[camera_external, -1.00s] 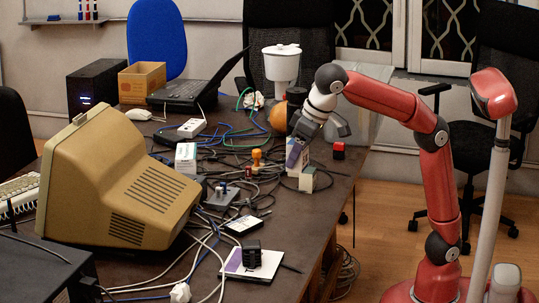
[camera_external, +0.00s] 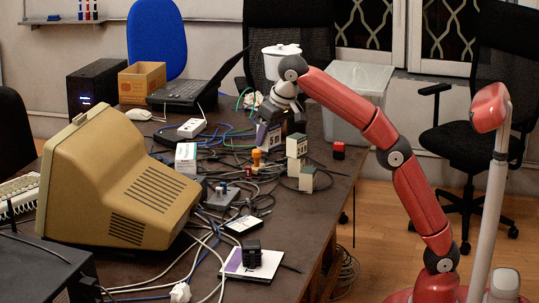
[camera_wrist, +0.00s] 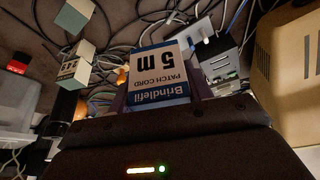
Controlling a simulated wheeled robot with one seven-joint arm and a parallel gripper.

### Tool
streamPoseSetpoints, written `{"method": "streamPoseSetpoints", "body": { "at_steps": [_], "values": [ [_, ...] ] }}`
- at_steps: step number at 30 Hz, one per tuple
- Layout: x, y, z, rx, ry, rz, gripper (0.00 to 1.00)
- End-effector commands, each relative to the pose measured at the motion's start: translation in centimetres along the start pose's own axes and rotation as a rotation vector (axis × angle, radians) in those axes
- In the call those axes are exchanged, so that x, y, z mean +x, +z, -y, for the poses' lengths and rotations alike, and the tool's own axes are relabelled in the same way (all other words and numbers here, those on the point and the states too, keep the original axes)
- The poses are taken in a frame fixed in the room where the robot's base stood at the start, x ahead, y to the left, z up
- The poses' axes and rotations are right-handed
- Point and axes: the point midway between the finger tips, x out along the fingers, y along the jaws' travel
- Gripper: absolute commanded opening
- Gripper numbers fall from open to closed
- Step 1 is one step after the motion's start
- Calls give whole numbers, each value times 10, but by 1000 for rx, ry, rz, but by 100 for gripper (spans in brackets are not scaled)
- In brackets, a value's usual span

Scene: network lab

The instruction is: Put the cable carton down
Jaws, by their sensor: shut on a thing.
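The cable carton (camera_external: 271,136) is white and blue with a "5 m" label and hangs below my gripper (camera_external: 277,118) over the far right part of the table. In the wrist view the carton (camera_wrist: 160,72) reads "Brindlefil patch cord 5 m", upside down in the picture. My gripper (camera_wrist: 158,103) is shut on it; its fingers are mostly hidden behind the dark housing. Cables lie behind and around the carton. Whether its bottom touches them or the table is hidden.
Small green-and-white boxes (camera_external: 297,145) stand just right of the carton, with a red cube (camera_external: 338,150) beyond them. An orange-topped stamp (camera_external: 256,159) and tangled cables (camera_external: 225,145) lie nearby. A beige monitor (camera_external: 120,185) fills the left. Bare table (camera_external: 290,235) shows at the front right.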

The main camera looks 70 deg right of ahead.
Motion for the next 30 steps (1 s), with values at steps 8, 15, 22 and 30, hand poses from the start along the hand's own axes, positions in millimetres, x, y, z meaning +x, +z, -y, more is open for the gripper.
{"method": "streamPoseSetpoints", "body": {
  "at_steps": [8,15,22,30],
  "values": [
    [78,34,0,-1,0,2,24],
    [113,48,0,-2,-1,0,24],
    [135,57,0,-1,0,1,24],
    [152,64,0,-1,-2,-1,24]
  ]
}}
